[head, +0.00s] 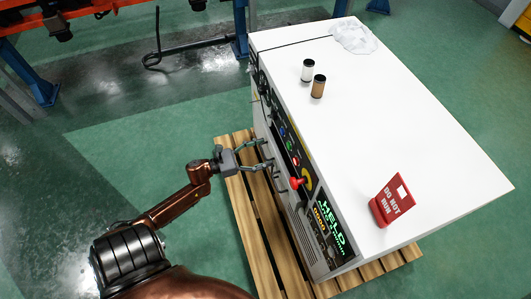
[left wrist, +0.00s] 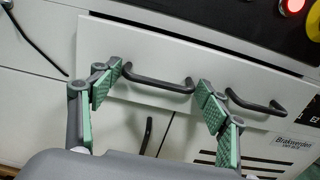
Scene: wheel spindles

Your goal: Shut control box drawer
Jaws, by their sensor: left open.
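The white control box (head: 400,115) stands on a pallet in the head view, its panel side facing left. In the left wrist view the white drawer front (left wrist: 205,58) carries two black bar handles, the left one (left wrist: 158,84) and the right one (left wrist: 258,104). The drawer front seems to stand a little proud of the box, with a dark gap along its top edge. My left gripper (head: 266,154) is open in front of the drawer; in the left wrist view its fingers (left wrist: 160,98) are spread around the left handle's ends. Contact cannot be told. My right gripper is out of view.
A red "DO NOT RUN" sign (head: 391,202), a white-and-black canister (head: 307,70), a brown canister (head: 318,87) and a crumpled cloth (head: 354,36) are on the box top. A red knob (head: 298,182) sticks out of the panel near my gripper. The wooden pallet (head: 244,211) extends below.

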